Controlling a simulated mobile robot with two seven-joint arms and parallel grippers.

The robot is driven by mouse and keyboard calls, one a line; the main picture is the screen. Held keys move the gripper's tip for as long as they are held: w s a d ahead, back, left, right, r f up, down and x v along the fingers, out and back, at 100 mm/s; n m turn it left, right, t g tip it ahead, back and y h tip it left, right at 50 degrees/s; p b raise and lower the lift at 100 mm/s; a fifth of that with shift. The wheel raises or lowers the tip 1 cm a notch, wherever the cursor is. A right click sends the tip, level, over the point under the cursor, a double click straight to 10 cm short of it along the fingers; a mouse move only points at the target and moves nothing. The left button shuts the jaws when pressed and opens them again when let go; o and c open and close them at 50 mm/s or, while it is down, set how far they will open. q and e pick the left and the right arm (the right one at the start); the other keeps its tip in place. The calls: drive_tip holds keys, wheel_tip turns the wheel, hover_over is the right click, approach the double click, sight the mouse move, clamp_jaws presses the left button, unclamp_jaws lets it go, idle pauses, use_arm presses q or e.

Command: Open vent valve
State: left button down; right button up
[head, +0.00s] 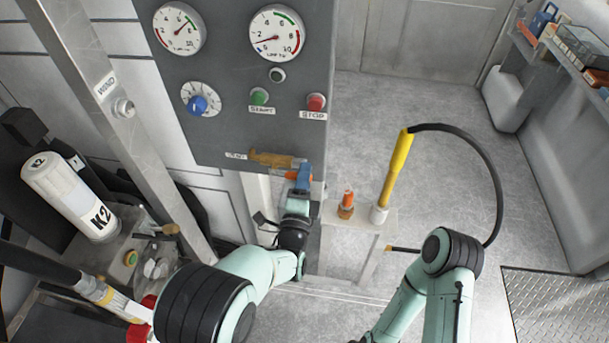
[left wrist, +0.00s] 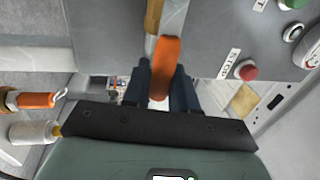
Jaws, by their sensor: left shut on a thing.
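The vent valve (head: 272,159) has a brass-coloured body at the lower edge of the grey panel, beside a small label (head: 237,155). My left gripper (head: 302,178) is at the right end of the valve and hides part of it. In the left wrist view, the orange valve handle (left wrist: 166,62) lies between the dark fingers of my left gripper (left wrist: 160,90), which are shut on it. The brass body (left wrist: 153,16) shows beyond the handle. My right arm shows at the lower right of the head view, but its gripper is out of view.
The panel bears gauges (head: 276,33), a blue knob (head: 197,104), a green start button (head: 259,96) and a red stop button (head: 316,102). Right of my left gripper stand an orange-topped fitting (head: 347,204) and a yellow nozzle (head: 397,170) with a black hose. The floor beyond is clear.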

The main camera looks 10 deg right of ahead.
use_arm(q)
drive_tip(key=shift+f, duration=0.15)
drive_tip(key=c, duration=1)
unclamp_jaws()
drive_tip(key=shift+c, duration=0.2)
drive_tip(key=shift+s, duration=0.1)
drive_tip(key=v, duration=1.3)
drive_tip(key=shift+s+a, duration=0.1)
